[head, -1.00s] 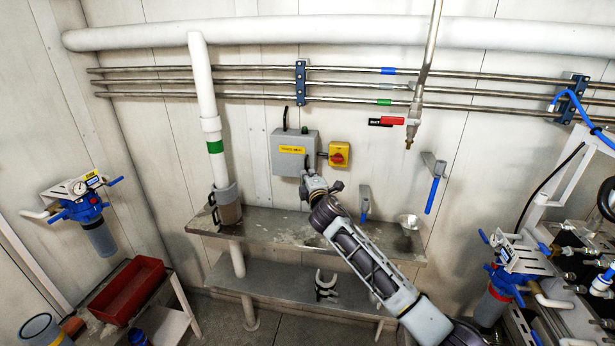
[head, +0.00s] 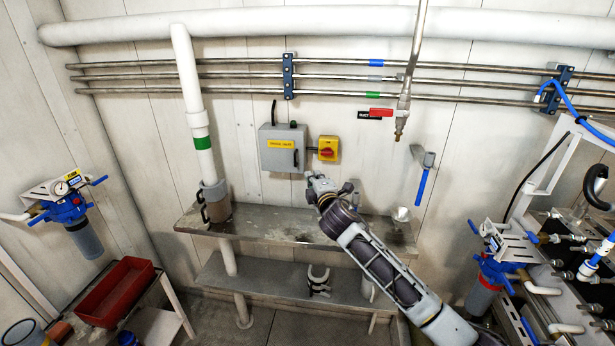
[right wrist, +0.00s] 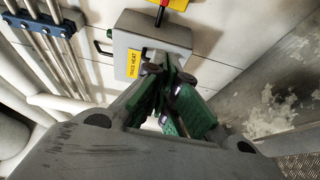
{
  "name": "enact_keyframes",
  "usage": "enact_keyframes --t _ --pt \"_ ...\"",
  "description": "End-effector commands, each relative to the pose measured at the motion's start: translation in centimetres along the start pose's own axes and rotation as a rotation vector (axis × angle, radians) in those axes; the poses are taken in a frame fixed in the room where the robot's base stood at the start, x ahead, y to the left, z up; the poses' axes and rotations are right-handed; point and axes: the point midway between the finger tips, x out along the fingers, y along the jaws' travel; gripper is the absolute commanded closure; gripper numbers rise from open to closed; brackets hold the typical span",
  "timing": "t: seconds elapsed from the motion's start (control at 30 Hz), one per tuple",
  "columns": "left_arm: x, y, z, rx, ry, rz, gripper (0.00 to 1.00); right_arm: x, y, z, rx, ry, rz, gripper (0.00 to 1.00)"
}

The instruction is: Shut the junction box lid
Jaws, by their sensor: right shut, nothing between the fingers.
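The grey junction box (head: 282,158) is on the back wall. Its lid, with a yellow label (head: 281,143), faces the room and looks flush with the body, though a small gap could not be made out. A dark latch is at the lid's right edge. The box also shows at the top of the right wrist view (right wrist: 155,35), its lower part partly hidden by my fingers. My right gripper (head: 313,180) is shut and empty, just below and right of the box's lower right corner. Its green-padded fingers (right wrist: 172,95) show in the right wrist view. My left gripper is out of view.
A yellow switch box with a red knob (head: 327,148) is right of the junction box. A steel shelf (head: 270,226) lies below.

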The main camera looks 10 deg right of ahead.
Motion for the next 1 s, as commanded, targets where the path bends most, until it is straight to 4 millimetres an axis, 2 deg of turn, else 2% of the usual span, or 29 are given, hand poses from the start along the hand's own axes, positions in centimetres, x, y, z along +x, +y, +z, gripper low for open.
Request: enact_keyframes --t 0.3,0.83,1.0 --pt "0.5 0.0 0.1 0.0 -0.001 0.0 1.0 -2.1 0.0 1.4 0.0 0.0 0.001 1.0" --pt "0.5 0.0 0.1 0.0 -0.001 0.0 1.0 -2.5 0.0 1.6 0.002 0.0 -0.001 1.0" --pt "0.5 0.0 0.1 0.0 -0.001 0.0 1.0 -3.0 -0.9 1.6 0.034 -0.007 -0.022 1.0"
